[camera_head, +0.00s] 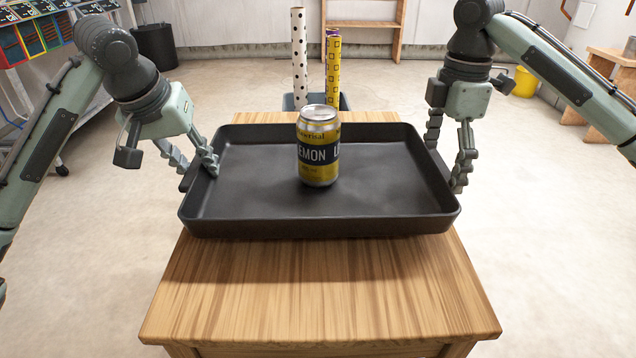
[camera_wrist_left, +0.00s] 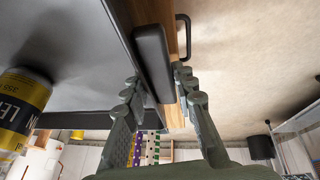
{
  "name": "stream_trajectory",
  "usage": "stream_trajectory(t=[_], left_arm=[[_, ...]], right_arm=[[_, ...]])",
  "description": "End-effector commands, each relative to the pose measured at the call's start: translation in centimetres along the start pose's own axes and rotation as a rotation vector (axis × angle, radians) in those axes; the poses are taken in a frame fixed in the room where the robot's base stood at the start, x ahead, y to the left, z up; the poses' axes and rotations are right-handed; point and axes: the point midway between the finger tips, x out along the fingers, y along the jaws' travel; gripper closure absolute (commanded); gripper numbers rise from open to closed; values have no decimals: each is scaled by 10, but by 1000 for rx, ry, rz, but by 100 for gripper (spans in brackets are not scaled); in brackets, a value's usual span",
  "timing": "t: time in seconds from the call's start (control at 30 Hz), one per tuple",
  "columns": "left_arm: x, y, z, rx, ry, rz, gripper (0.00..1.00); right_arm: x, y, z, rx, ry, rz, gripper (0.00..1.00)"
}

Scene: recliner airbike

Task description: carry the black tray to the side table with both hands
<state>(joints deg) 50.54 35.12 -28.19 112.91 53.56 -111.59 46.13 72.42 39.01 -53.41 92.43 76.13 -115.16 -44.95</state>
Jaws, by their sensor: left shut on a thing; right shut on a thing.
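The black tray (camera_head: 320,225) spans the wooden table (camera_head: 320,295) in the middle of the head view and overhangs it on both sides. It looks level; I cannot tell whether it touches the tabletop. A yellow and dark lemon can (camera_head: 319,150) stands upright on the tray, and part of it shows in the left wrist view (camera_wrist_left: 22,105). My left gripper (camera_head: 198,172) is shut on the tray's left side, with its fingers on both sides of the edge piece in the left wrist view. My right gripper (camera_head: 450,172) is shut on the tray's right side.
Behind the table, a dotted roll (camera_head: 299,60) and a yellow patterned roll (camera_head: 332,65) stand in a dark bin (camera_head: 289,102). A wooden stand (camera_head: 610,105) is at the right, near a yellow bucket (camera_head: 525,82). A black bin (camera_head: 155,46) is at the back left.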

Motion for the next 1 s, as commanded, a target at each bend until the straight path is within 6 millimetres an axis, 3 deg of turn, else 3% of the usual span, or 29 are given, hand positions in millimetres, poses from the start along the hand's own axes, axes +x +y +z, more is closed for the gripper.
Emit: stream_trajectory(t=[0.47, 0.5, 0.53, 0.67, 1.0], left_arm=[[35, -6, 14, 1, 1, -1, 100], [35, -6, 15, 1, -1, -2, 73], [33, -5, 14, 1, -1, -2, 69], [32, -5, 14, 0, -1, -1, 53], [23, -5, 12, 0, 3, 0, 53]], right_arm=[[38, 0, 0, 0, 0, 2, 51], [38, 0, 0, 0, 0, 1, 5], [35, 0, 0, 0, 0, 1, 1], [35, 0, 0, 0, 0, 0, 0], [35, 0, 0, 0, 0, 0, 0]])
